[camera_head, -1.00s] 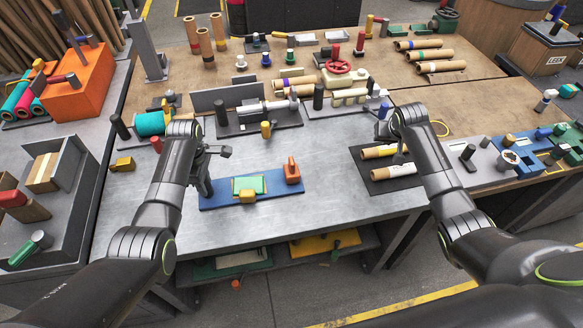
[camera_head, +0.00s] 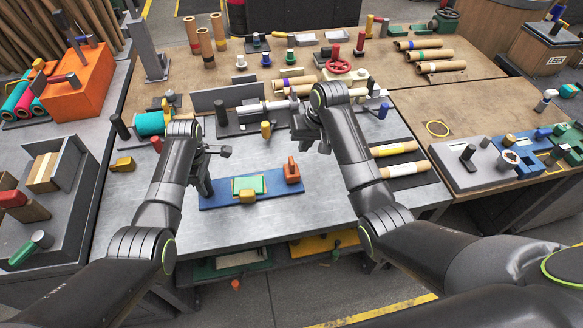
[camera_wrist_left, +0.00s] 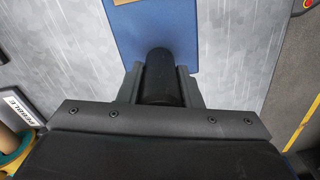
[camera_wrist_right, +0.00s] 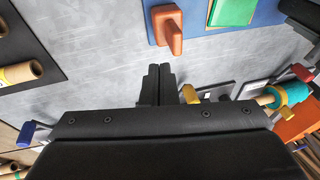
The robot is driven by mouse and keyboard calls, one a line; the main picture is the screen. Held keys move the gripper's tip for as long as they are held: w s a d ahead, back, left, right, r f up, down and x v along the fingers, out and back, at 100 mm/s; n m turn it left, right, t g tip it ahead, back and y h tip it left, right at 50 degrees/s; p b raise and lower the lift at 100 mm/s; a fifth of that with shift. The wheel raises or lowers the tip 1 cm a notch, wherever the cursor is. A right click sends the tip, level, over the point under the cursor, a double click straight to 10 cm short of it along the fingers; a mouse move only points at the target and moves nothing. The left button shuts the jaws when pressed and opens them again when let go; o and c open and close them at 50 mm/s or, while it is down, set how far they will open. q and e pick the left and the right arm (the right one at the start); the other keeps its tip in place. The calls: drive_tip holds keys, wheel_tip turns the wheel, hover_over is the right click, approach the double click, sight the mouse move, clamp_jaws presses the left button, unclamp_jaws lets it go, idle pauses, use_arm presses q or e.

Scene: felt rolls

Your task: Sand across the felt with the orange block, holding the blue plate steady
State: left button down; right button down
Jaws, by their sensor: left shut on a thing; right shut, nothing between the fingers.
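The blue plate (camera_head: 220,198) lies flat on the grey bench, with the green felt (camera_head: 252,184) near its middle. The orange block (camera_head: 292,171) stands at the plate's right end, its grip upright; it also shows in the right wrist view (camera_wrist_right: 166,28). My left gripper (camera_head: 205,187) is shut on a black upright post (camera_wrist_left: 163,75) at the plate's left end. My right gripper (camera_head: 322,147) is shut and empty. It is above the bench, apart from the orange block, beyond it and to its right; its closed fingers show in the right wrist view (camera_wrist_right: 161,72).
A yellow piece (camera_head: 247,196) sits at the felt's front edge. Black fixtures (camera_head: 250,118) stand behind the plate. Cardboard rolls (camera_head: 395,149) lie on a dark mat to the right. Bare bench surface surrounds the plate.

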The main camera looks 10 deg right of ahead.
drive_tip(key=shift+f, duration=3.5)
drive_tip(key=shift+a, duration=0.1)
drive_tip(key=shift+a, duration=7.45)
drive_tip(key=shift+r, duration=0.15)
drive_tip(key=shift+w+a+r, duration=0.1)
drive_tip(key=shift+w+r, duration=0.05)
drive_tip(key=shift+r, duration=1.8)
drive_tip(key=r, duration=0.1)
drive_tip(key=d+r, duration=0.1)
drive_tip(key=r, duration=0.1)
drive_tip(key=shift+d, duration=0.25)
